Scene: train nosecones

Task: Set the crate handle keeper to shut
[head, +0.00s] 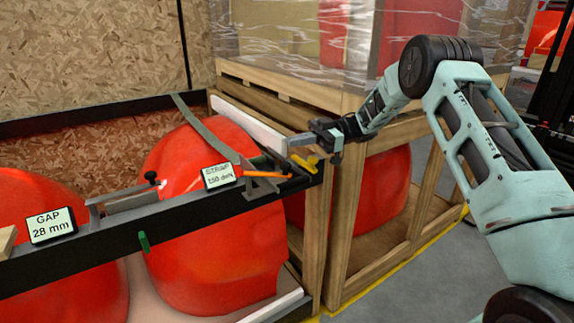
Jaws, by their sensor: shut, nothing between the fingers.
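A black rail (95,238) runs across the front of the crate holding red nosecones. At its right end are a small yellow piece (304,162) and an orange handle (265,174), close together. I cannot tell which small part is the handle keeper, nor its setting. My gripper (290,142) reaches in from the right, just above the yellow piece and the rail's end. Its fingers are shut and hold nothing. Whether they touch the yellow piece is unclear. The gripper body hides part of the rail end behind it.
A red nosecone (215,255) sits under a grey strap (205,128). Labels reading "GAP 28 mm" (51,226) and 150 mm (218,175) stand on the rail. A green tab (144,242) hangs from it. A wrapped wooden crate (335,215) stands close behind my gripper.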

